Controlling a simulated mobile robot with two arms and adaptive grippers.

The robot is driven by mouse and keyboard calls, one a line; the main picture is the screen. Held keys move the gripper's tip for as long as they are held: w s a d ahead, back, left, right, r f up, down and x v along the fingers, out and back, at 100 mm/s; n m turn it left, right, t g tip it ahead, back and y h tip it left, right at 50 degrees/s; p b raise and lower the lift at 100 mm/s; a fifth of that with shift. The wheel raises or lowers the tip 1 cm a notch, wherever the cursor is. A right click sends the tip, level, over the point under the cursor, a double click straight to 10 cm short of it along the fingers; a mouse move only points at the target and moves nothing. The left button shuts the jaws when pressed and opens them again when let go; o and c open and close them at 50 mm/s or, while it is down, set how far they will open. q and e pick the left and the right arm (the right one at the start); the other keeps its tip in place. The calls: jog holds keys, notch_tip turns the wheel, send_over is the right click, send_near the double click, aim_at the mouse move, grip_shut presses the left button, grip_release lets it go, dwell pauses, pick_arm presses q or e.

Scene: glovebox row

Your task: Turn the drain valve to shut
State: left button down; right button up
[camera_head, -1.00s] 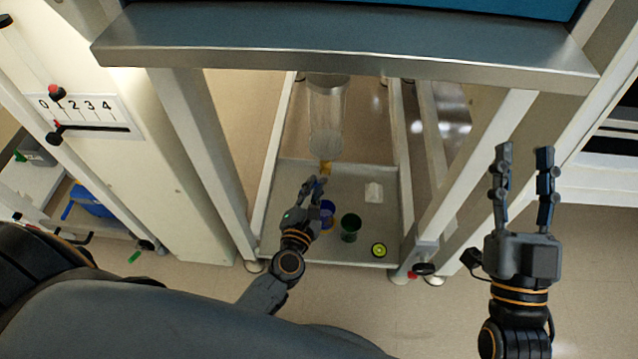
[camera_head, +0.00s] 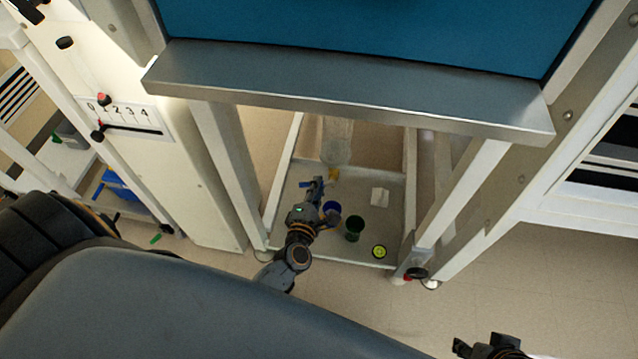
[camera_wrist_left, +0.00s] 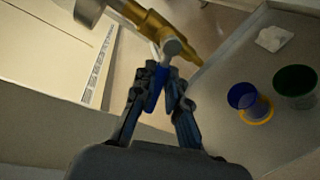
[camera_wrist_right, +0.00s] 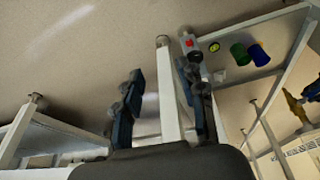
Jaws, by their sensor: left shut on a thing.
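The drain valve (camera_wrist_left: 150,22) is a brass body under a clear hanging tube (camera_head: 337,142); it shows small in the head view (camera_head: 334,174). Its blue lever (camera_wrist_left: 156,88) points away from the brass body at a steep angle in the left wrist view. My left gripper (camera_wrist_left: 160,88) has its fingers closed around this lever; in the head view it (camera_head: 317,185) is just left of the valve, small and partly blurred. My right gripper (camera_wrist_right: 160,90) is open and empty; only its tips show at the bottom edge of the head view (camera_head: 490,345).
Below the valve is a grey tray (camera_head: 295,200). On it are a blue cup (camera_head: 332,208), a green cup (camera_head: 353,229), a yellow-green disc (camera_head: 379,252) and a white piece (camera_head: 380,196). White frame legs (camera_head: 220,170) and a steel ledge (camera_head: 340,90) bound the space.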

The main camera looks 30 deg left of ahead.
pick_arm(q)
jog(key=shift+r+m+y+p, duration=0.35)
jog(key=shift+m+p, duration=0.55)
jog(key=shift+p, duration=0.15)
jog(key=shift+r+m+y+p, duration=0.25)
jog(key=shift+r+m+p, duration=0.05)
jog(key=shift+m+p, duration=0.65)
pick_arm(e)
jog(key=s+x, duration=0.1)
jog(key=x, duration=0.9)
jog(key=shift+s+a+f+g, duration=0.15)
jog(key=shift+s+f+g, duration=0.15)
jog(key=shift+g, duration=0.1)
pick_arm(q)
jog(key=c, duration=1.4)
grip_release()
jog(key=shift+o, duration=0.2)
